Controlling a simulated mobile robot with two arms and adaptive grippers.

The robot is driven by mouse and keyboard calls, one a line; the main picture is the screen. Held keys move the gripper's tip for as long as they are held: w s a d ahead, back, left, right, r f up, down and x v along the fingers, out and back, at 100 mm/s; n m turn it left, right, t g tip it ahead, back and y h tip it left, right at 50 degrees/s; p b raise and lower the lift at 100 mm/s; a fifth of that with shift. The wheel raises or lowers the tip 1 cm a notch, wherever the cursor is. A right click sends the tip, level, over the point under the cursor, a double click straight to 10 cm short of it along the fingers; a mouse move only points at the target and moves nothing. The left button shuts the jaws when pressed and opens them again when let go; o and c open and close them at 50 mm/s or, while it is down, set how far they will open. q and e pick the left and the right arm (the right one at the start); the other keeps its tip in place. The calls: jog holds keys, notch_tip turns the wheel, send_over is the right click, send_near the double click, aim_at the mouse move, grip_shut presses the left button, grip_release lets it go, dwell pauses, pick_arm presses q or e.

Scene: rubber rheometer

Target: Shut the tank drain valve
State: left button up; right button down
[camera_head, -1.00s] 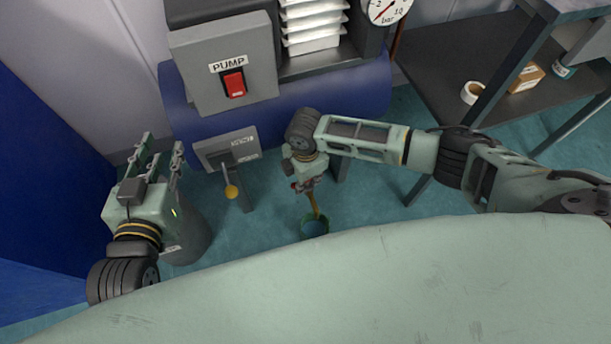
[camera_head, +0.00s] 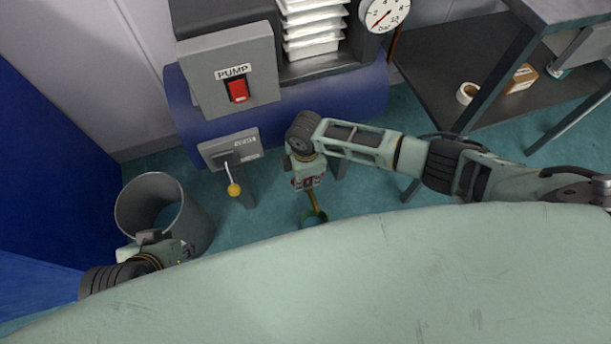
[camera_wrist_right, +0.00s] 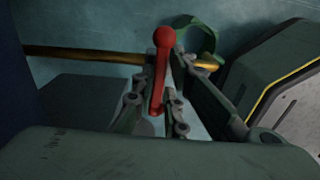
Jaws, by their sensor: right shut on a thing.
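The drain valve's red lever (camera_wrist_right: 163,75), with a round knob, shows in the right wrist view. It stands between the fingers of my right gripper (camera_wrist_right: 153,108), which is shut on it. In that view the lever crosses in front of a brass pipe (camera_wrist_right: 90,54), roughly at right angles. In the head view my right gripper (camera_head: 309,182) is below the blue tank (camera_head: 330,105), beside the pipe (camera_head: 313,203); the lever is mostly hidden there. My left gripper (camera_head: 160,245) is low at the left, in front of a grey bin; its fingers cannot be made out.
A green-rimmed container (camera_head: 314,219) is under the pipe, partly hidden by my body. The grey bin (camera_head: 165,195) stands at left. A yellow-knobbed lever (camera_head: 234,189) hangs from a panel. A pump box (camera_head: 232,75) and gauge (camera_head: 385,13) are above; a shelf (camera_head: 440,70) is at right.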

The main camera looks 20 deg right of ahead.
jog(key=shift+w+r, duration=0.2)
jog(key=shift+w, duration=0.15)
jog(key=c, duration=2)
grip_release()
jog(key=shift+o, duration=0.8)
jog(key=shift+s+f, duration=0.1)
notch_tip(320, 180, up, 12)
jog(key=shift+s+a, duration=0.1)
